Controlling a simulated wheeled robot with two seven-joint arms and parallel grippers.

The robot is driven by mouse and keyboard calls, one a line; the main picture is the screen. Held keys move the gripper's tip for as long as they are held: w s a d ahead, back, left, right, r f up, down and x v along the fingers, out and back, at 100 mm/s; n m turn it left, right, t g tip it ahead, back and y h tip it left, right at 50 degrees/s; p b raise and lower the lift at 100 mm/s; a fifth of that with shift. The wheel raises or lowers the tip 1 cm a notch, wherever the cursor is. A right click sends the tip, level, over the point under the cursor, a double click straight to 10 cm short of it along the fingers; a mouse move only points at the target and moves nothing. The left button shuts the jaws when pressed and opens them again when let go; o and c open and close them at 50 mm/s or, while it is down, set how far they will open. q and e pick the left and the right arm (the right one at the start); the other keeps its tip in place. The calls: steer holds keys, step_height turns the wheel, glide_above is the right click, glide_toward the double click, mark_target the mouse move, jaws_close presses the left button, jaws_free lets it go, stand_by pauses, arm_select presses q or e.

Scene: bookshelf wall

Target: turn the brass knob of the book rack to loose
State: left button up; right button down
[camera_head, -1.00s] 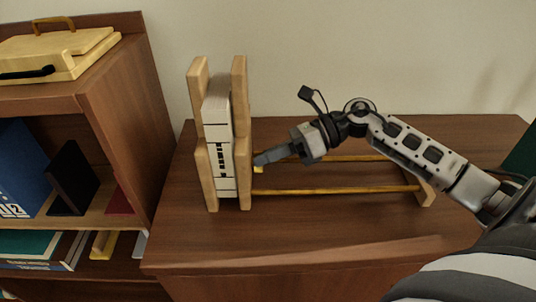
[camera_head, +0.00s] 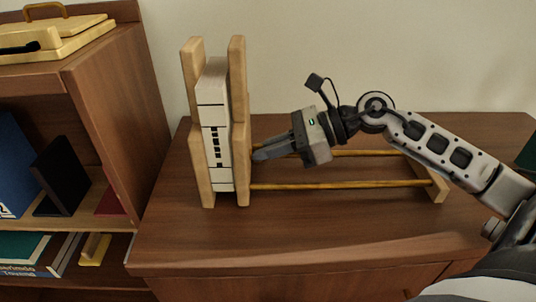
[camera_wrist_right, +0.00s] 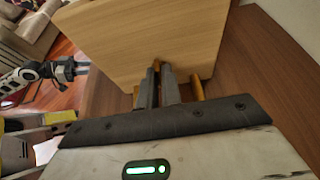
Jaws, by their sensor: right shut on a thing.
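The wooden book rack (camera_head: 240,135) stands on the brown cabinet, with several pale books (camera_head: 216,140) upright between its left-hand boards. My right gripper (camera_head: 256,153) reaches in from the right to the inner board's right face. In the right wrist view its narrow fingers (camera_wrist_right: 159,75) are shut on the brass knob (camera_wrist_right: 157,64), which shows as a small brass bit at their tips, against the board (camera_wrist_right: 140,35). The fingers hide the knob in the head view. My left gripper (camera_wrist_right: 78,68) shows small at the left of the right wrist view; its jaws are unclear.
Two brass rods (camera_head: 340,186) run right from the boards to the rack's end piece (camera_head: 437,185). A shelf unit (camera_head: 110,90) with books and a yellow case (camera_head: 60,32) stands at the left. The cabinet top (camera_head: 300,225) is clear in front of the rack.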

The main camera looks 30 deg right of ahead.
stand_by(0.3)
steer(key=c, duration=1.6)
jaws_free()
steer(key=v, duration=1.6)
steer(key=shift+s+f, duration=0.15)
